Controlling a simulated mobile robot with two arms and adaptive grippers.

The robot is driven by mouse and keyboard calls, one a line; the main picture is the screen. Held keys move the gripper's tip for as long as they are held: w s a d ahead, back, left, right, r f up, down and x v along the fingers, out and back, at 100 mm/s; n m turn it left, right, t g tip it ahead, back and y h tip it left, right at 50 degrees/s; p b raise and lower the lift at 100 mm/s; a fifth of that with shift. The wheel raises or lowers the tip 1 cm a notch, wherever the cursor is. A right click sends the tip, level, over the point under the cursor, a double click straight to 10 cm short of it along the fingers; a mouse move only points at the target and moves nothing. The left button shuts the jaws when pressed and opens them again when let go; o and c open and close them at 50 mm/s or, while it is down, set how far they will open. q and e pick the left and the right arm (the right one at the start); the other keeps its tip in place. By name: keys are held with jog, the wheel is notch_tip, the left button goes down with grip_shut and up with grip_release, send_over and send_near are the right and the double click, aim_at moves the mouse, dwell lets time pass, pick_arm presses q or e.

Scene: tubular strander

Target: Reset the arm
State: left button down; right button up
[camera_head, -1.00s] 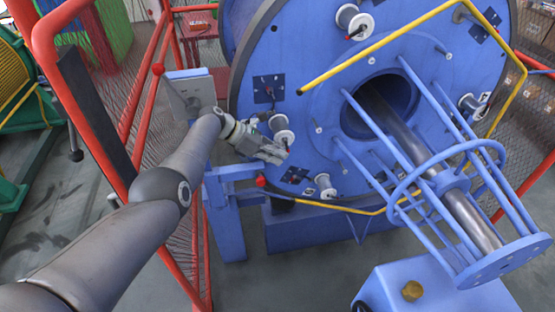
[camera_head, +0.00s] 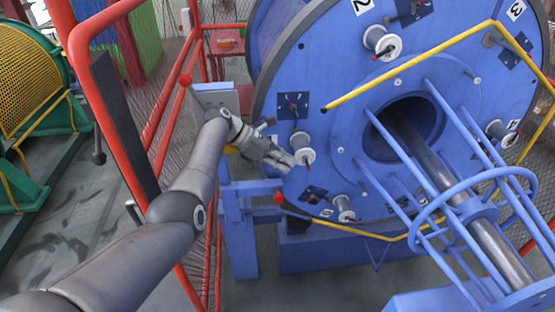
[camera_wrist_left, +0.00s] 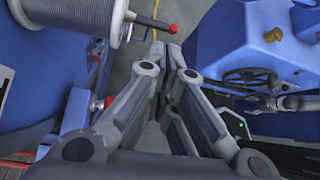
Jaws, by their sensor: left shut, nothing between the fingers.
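My left arm (camera_head: 185,190) reaches in from the lower left of the head view. My left gripper (camera_head: 290,163) is shut and empty beside a white spool (camera_head: 302,148) on the blue disc (camera_head: 345,100). I cannot tell whether it touches the spool. In the left wrist view the closed fingertips (camera_wrist_left: 165,48) point away from the camera, with a wire-wound spool (camera_wrist_left: 75,15) at upper left. My right gripper is not in view in the head view.
A red guard frame (camera_head: 80,45) with mesh stands close along my left arm. A yellow rail (camera_head: 410,65) crosses the disc. A blue tubular cage (camera_head: 470,190) juts out at right. A green machine with a yellow mesh drum (camera_head: 30,75) stands at left.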

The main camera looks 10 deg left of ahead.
pick_arm(q)
jog(key=s+a+f+m+y, duration=0.3)
jog(key=s+f, duration=0.4)
jog(key=f, duration=0.6)
jog(key=s+a+f+m+y, duration=0.2)
jog(key=s+a+f, duration=0.35)
jog(key=f, duration=0.75)
jog(key=s+a+f+m+y, duration=0.2)
jog(key=s+f+m, duration=0.1)
jog(key=s+f, duration=0.8)
jog(key=s+a+f+m+g+y, duration=0.1)
jog(key=s+a+f+m, duration=0.1)
jog(key=s+f+m, duration=0.5)
jog(key=s+a+f+m+y, duration=0.1)
jog(key=s+f+m+y, duration=0.1)
jog(key=s+f, duration=0.85)
jog(key=s+d+m, duration=0.1)
jog(key=s+m, duration=0.6)
jog(key=s, duration=1.4)
jog(key=shift+s+f+m+b, duration=0.15)
jog(key=shift+f+m+b, duration=0.25)
jog(key=shift+b, duration=0.05)
